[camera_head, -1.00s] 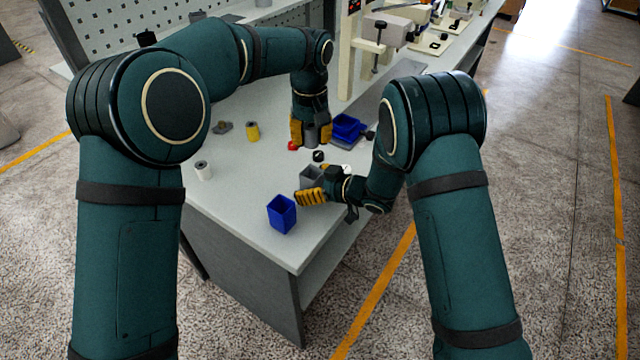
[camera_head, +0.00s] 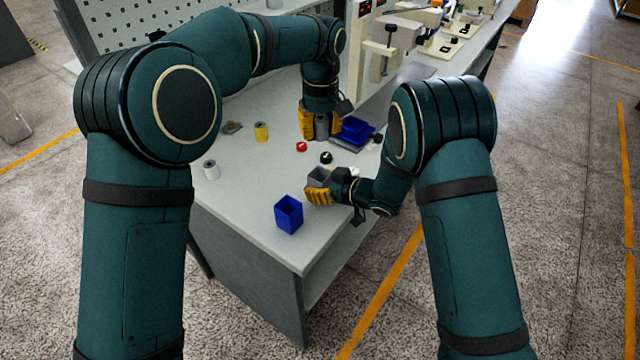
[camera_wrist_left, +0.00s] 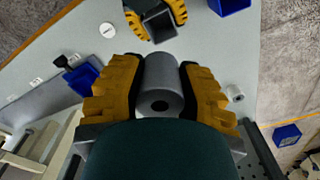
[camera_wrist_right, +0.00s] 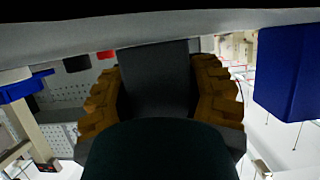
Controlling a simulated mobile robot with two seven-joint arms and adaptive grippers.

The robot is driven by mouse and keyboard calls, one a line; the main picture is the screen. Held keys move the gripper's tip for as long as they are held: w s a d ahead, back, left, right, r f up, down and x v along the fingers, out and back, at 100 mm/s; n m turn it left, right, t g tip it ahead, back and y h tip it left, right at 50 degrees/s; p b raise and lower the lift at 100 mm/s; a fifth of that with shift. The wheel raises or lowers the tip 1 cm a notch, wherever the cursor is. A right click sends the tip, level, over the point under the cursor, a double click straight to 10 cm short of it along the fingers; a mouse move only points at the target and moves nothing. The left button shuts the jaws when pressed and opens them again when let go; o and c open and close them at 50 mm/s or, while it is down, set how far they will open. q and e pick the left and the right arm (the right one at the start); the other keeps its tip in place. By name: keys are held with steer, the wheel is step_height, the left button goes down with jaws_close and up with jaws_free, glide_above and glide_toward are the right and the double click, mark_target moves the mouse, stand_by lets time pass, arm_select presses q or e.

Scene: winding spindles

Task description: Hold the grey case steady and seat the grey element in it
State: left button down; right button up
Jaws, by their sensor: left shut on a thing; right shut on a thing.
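The grey element (camera_head: 321,127) is a cylinder with a hole in its end, upright in the head view. My left gripper (camera_head: 321,124) is shut on it and holds it above the table, behind the case. In the left wrist view the element (camera_wrist_left: 160,85) sits between both yellow fingers. The grey case (camera_head: 318,177) is an open-topped box on the table. My right gripper (camera_head: 320,196) is shut around it from the side, hiding its lower part. The case fills the space between the fingers in the right wrist view (camera_wrist_right: 158,80). Element and case are apart.
A blue box (camera_head: 288,214) stands near the table's front corner. Red (camera_head: 301,147), black (camera_head: 326,158) and white (camera_head: 353,172) small parts lie near the case. A blue bin (camera_head: 355,130) is at right. Yellow (camera_head: 261,131) and white (camera_head: 211,170) spools stand at left.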

arm_select(q)
step_height(320, 180, down, 10)
steer(key=shift+r, duration=0.25)
steer(key=shift+f, duration=0.6)
steer(key=c, duration=0.7)
jaws_free()
step_height(320, 180, up, 13)
steer(key=shift+s+r, duration=0.1)
steer(key=shift+r, duration=0.05)
arm_select(e)
steer(key=o, duration=1.2)
